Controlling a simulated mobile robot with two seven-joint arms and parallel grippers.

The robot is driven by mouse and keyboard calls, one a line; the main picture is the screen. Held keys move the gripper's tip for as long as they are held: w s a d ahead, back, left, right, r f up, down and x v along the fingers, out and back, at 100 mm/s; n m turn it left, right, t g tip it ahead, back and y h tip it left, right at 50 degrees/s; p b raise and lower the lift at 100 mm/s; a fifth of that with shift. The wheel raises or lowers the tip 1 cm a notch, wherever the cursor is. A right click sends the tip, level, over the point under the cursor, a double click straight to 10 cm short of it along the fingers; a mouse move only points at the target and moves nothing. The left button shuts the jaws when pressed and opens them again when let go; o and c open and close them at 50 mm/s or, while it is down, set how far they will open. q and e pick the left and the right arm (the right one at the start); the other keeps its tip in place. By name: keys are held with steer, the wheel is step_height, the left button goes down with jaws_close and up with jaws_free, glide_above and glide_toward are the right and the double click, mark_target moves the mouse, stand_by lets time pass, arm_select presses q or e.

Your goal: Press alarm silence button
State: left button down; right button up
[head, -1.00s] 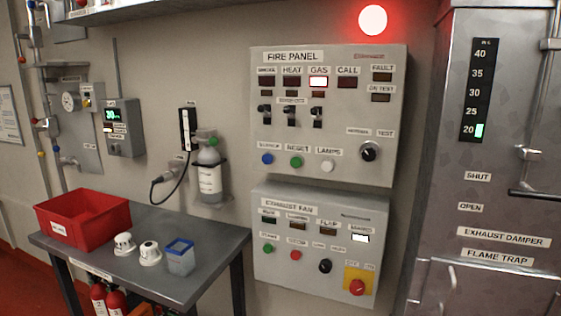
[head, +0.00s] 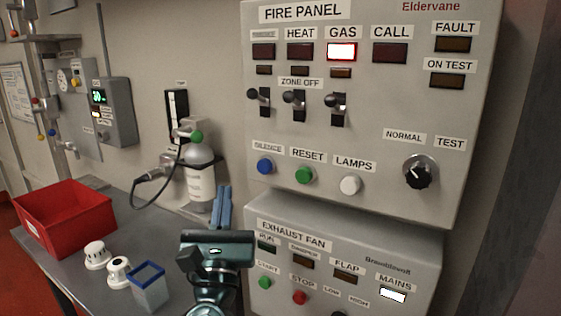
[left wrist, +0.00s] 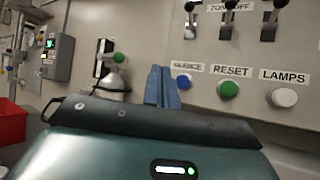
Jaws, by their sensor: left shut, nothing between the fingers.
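The fire panel (head: 380,120) fills the upper right of the head view, with its GAS lamp (head: 341,51) lit. The blue button (head: 265,166) sits under a label that seems to read SILENCE, left of the green RESET button (head: 304,175) and white LAMPS button (head: 350,185). The blue button also shows in the left wrist view (left wrist: 183,82). My left gripper (head: 222,190) is shut and empty, with blue fingers pointing up, below and left of the blue button. In the left wrist view its fingertips (left wrist: 162,70) lie just left of the button; contact cannot be told. My right gripper is not in view.
The exhaust fan panel (head: 340,270) is mounted below the fire panel. A gas cylinder (head: 199,178) with a black hose stands left of my gripper. The grey table (head: 75,275) holds a red bin (head: 62,218), two white detectors and a blue-rimmed container (head: 150,288).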

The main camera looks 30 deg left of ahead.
arm_select(q)
steer(key=shift+a+r+n, duration=0.1)
steer(key=shift+r+n, duration=0.05)
steer(key=shift+n, duration=0.25)
glide_toward(265, 166)
steer(key=w+a+r, duration=0.2)
steer(key=a+r, duration=0.2)
steer(key=shift+w+r+b, duration=0.1)
steer(key=shift+w+b, duration=0.45)
stand_by(0.8)
steer(key=shift+w, duration=0.1)
stand_by(0.8)
